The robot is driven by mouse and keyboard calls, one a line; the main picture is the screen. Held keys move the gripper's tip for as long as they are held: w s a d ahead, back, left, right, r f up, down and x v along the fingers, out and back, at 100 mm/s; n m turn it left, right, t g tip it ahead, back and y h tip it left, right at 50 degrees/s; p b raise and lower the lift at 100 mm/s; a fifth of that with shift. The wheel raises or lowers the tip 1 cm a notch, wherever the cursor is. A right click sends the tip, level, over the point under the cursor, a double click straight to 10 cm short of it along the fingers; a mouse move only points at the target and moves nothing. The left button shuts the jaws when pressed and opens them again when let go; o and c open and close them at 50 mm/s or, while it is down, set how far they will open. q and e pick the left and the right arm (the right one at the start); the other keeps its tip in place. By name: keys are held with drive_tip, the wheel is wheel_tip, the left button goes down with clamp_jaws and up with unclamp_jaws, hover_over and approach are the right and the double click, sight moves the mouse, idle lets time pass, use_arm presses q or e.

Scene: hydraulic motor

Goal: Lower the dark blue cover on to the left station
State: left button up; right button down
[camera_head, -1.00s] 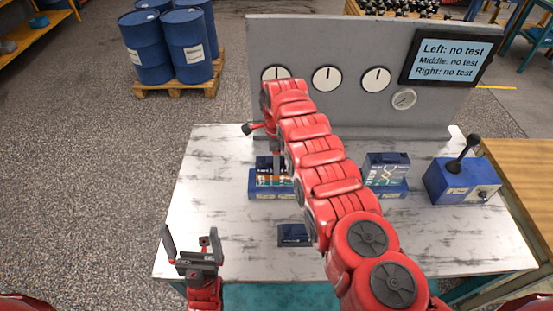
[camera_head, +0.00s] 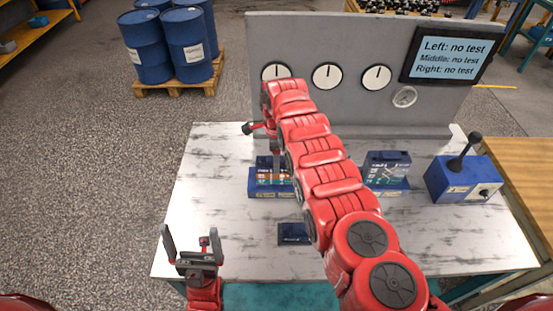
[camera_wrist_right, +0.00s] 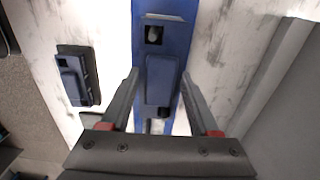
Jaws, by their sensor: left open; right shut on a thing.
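The left station (camera_head: 257,190) is a blue block with a coloured diagram on its face, on the table at the left, partly hidden by my right arm. My right gripper (camera_head: 276,155) is directly over it, with the fingers pointing down. In the right wrist view the gripper (camera_wrist_right: 160,85) is shut on the dark blue cover (camera_wrist_right: 160,80), which lies between its fingers over the blue station. I cannot tell whether the cover touches the station. My left gripper (camera_head: 198,240) is open and empty at the table's front left.
Another dark blue cover (camera_head: 293,234) lies near the table's front; it also shows in the right wrist view (camera_wrist_right: 75,78). A station (camera_head: 388,172) stands at the right, beside a blue joystick box (camera_head: 463,182). A grey gauge panel (camera_head: 340,50) and a screen (camera_head: 445,58) stand behind.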

drive_tip(key=shift+c, duration=0.2)
unclamp_jaws()
drive_tip(key=shift+f, duration=0.1)
